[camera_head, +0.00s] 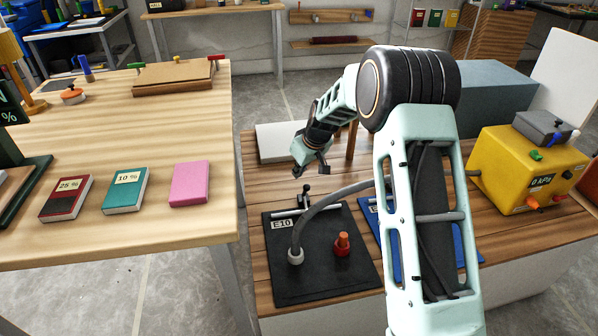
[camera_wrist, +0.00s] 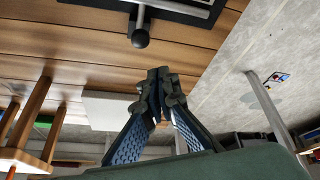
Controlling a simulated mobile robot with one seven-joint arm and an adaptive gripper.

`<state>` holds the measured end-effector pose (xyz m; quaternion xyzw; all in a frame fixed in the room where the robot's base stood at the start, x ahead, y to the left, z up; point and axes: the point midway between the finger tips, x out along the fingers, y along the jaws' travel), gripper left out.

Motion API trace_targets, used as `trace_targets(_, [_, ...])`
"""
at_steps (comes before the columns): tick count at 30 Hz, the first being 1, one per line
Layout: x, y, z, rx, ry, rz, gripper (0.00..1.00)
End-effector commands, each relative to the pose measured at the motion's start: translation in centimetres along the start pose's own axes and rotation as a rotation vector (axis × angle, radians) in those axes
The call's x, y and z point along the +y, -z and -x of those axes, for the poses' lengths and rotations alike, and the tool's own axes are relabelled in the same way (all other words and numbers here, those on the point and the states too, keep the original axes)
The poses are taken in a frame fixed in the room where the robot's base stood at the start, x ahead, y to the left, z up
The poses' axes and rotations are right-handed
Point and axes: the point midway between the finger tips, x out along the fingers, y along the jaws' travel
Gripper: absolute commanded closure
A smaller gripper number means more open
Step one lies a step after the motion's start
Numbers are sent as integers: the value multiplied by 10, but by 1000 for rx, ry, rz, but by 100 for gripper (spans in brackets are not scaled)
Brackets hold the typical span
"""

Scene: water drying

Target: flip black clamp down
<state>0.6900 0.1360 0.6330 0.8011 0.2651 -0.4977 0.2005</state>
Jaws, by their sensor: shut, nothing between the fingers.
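The black clamp (camera_head: 306,191) stands at the back edge of a black board (camera_head: 325,285) labelled E10, with its handle pointing up. In the wrist view, the clamp's round black knob (camera_wrist: 141,38) and grey stem show near the top. My gripper (camera_head: 312,170) is just above and behind the clamp, apart from it. In the wrist view my gripper (camera_wrist: 160,82) has its fingertips together, with nothing between them, and the knob lies beyond them. A grey bar lies beside the clamp base.
A grey hose (camera_head: 325,203) arches over the black board, which also holds a red-orange fitting (camera_head: 342,243). A blue board (camera_head: 467,243) lies to the right, partly behind my arm. A yellow box (camera_head: 520,165) stands further right. A wooden table (camera_head: 150,240) is at left.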

Motion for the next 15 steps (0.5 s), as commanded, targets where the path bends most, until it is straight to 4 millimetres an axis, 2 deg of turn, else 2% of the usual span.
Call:
trace_targets(1, [-1,-2,14,5,-2,-1,100])
trace_targets(6, [-8,-15,40,8,-2,1,100])
trace_targets(15, [-16,-30,67,10,-2,1,100])
